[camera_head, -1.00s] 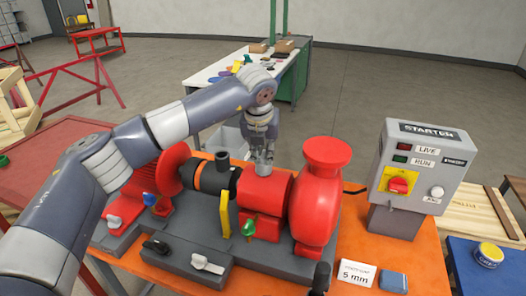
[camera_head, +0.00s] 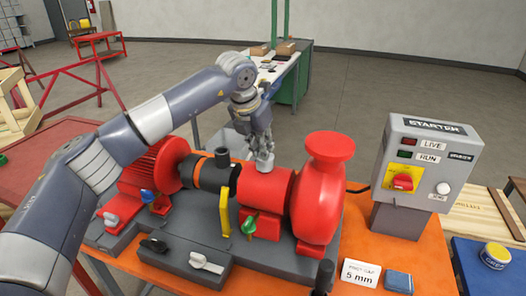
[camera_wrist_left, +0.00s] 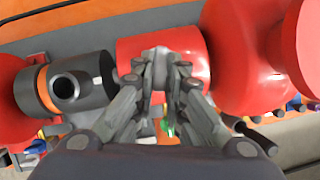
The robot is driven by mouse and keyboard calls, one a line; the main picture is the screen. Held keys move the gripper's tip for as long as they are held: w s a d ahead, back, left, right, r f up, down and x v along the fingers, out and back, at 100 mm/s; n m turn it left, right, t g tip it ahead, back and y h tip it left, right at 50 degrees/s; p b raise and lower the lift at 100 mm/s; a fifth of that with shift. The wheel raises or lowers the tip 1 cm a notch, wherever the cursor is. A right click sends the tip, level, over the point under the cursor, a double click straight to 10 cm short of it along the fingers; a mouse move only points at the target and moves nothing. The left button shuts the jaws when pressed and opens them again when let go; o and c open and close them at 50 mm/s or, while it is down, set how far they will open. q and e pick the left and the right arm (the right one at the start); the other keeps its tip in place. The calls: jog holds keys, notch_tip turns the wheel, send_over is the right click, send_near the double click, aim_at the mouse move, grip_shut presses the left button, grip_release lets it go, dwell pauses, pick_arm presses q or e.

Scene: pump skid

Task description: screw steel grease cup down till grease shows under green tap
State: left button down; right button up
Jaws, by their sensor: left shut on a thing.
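My left gripper (camera_head: 264,160) points down at the top of the red bearing housing (camera_head: 277,190) and is shut on the steel grease cup. The cup is mostly hidden behind the fingers in the head view. In the left wrist view my left gripper (camera_wrist_left: 160,80) has its fingers on either side of the pale grey grease cup (camera_wrist_left: 157,56), over the red housing. The green tap (camera_head: 249,226) is on the housing's front side, below the cup. Whether grease shows under it is too small to tell. My right gripper is not in view.
The tall red pump casing (camera_head: 320,195) stands close right of my left gripper. A black pipe stub (camera_head: 222,156) and a yellow handle (camera_head: 225,212) stand to its left. The grey starter box (camera_head: 420,165) is at the right. A "5 mm" card (camera_head: 360,273) lies in front.

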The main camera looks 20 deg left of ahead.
pick_arm(q)
jog(key=shift+w+a+m+g+h, duration=0.15)
jog(key=shift+m+h, duration=0.2)
jog(key=shift+m, duration=0.6)
jog(key=shift+a+m+g+h, duration=0.15)
jog(key=shift+m+h, duration=0.2)
jog(key=shift+m, duration=0.6)
jog(key=c, duration=1.6)
grip_release()
jog(key=shift+c, duration=0.2)
jog(key=shift+r, duration=0.1)
jog(key=v, duration=1.2)
jog(key=shift+w, duration=0.1)
